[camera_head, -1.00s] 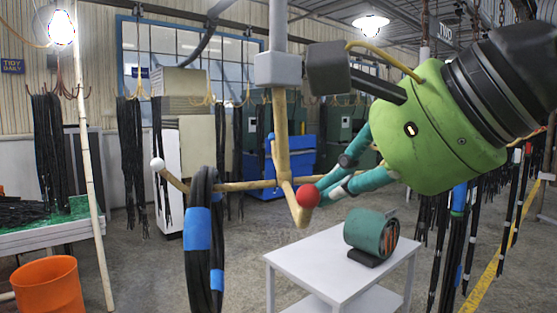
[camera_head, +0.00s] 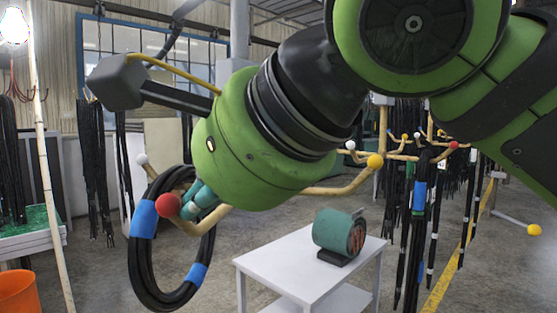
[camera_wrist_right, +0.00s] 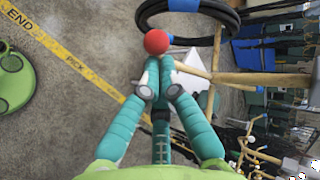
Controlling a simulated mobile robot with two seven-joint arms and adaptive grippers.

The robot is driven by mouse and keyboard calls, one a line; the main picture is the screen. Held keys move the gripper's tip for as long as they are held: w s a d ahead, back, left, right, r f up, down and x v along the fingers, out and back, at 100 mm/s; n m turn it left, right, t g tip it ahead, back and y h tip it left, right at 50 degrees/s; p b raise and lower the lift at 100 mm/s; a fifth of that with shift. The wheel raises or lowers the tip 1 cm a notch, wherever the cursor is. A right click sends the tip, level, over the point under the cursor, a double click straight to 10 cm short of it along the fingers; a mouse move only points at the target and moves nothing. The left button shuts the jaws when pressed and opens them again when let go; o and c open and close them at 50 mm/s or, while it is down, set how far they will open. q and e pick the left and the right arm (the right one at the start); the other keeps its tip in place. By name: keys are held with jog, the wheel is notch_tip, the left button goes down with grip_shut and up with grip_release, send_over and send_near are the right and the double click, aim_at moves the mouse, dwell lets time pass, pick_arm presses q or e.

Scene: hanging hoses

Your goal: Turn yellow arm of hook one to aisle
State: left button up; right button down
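Hook one stands at the left of the head view, its post hidden behind my right wrist. Its red ball (camera_head: 168,205) faces me at lower left; its white ball (camera_head: 142,159) is behind that. A wooden arm with a yellow ball (camera_head: 375,161) reaches out to the right from behind my wrist. A black hose loop (camera_head: 136,268) with blue bands hangs on the hook's left side. My right gripper (camera_head: 197,203) has its teal fingertips together against the red arm beside the ball; in the right wrist view they converge just below the red ball (camera_wrist_right: 156,42). My left gripper is out of view.
A white table (camera_head: 275,262) with a teal drum (camera_head: 339,232) stands below my right arm. Another hook with hoses (camera_head: 418,200) stands behind at right. Another yellow ball (camera_head: 534,230) is at far right. A yellow floor line (camera_head: 440,285) runs there. An orange bucket (camera_head: 15,292) is lower left.

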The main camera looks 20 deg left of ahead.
jog(key=shift+s+a+p, duration=0.7)
jog(key=shift+a+p, duration=0.2)
jog(key=shift+a, duration=1.95)
jog(key=shift+w+d+r+p, duration=0.15)
jog(key=shift+d+r+p, duration=0.2)
jog(key=shift+r+p, duration=0.35)
jog(key=shift+w+d+r+p, duration=0.2)
jog(key=shift+d+r+p, duration=0.2)
jog(key=shift+r, duration=0.55)
jog(key=shift+w+d+r+p, duration=0.15)
jog(key=shift+d+r+p, duration=0.15)
jog(key=shift+r+p, duration=0.45)
jog(key=s+d+r+b, duration=0.1)
jog(key=d+r+b, duration=0.1)
jog(key=d, duration=0.4)
jog(key=s+d+r+b, duration=0.2)
jog(key=d, duration=0.5)
jog(key=shift+s+r, duration=0.1)
